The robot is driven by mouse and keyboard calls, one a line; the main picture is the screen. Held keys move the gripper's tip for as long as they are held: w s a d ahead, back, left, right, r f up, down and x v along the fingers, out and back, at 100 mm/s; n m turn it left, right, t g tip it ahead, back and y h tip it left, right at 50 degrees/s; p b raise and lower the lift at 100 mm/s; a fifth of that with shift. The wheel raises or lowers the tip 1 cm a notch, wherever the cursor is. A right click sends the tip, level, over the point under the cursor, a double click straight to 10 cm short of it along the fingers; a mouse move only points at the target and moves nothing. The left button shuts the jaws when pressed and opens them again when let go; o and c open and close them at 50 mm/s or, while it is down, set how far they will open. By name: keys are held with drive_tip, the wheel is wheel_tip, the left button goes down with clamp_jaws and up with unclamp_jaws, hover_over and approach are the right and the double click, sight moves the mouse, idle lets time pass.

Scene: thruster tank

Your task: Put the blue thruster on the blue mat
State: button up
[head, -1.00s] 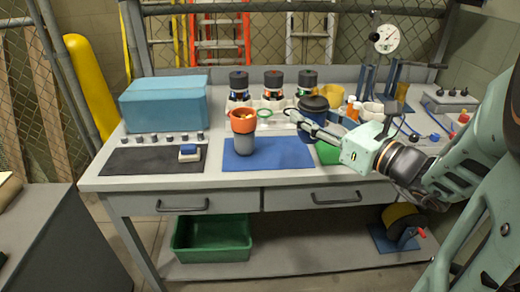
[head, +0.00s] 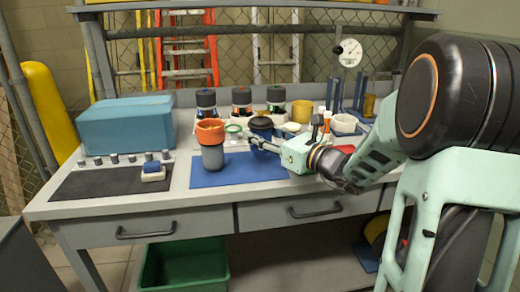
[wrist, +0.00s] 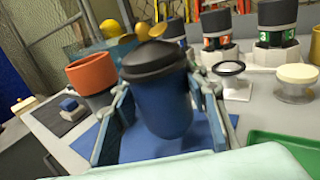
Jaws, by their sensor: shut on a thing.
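The blue thruster (wrist: 165,103), with a black cap, stands between the two fingers of my gripper (wrist: 160,112) in the wrist view. The fingers are shut on its body. In the head view the blue thruster (head: 261,124) shows at the end of my gripper (head: 258,144), over the far right part of the blue mat (head: 232,171). I cannot tell whether its base touches the mat, as the fingers hide it. The mat also shows below the thruster in the wrist view (wrist: 142,148).
An orange and grey thruster (head: 211,146) stands on the left part of the blue mat. A black mat (head: 103,183) with a small blue-and-white block (head: 153,171) lies to the left. Several thrusters (head: 241,102) stand at the back.

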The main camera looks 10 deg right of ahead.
drive_tip(key=shift+w+f+b, duration=0.1)
drive_tip(key=shift+f+b, duration=1)
drive_tip(key=shift+f, duration=0.55)
drive_tip(key=shift+f, duration=0.2)
drive_tip(key=o, duration=1.4)
drive_tip(key=shift+r, duration=0.15)
drive_tip(key=shift+s+d, duration=0.2)
drive_tip(key=shift+s, duration=0.05)
drive_tip(key=p+v, duration=0.2)
drive_tip(key=v, duration=0.9)
drive_tip(key=shift+s+d, duration=0.1)
drive_tip(key=shift+s, duration=0.1)
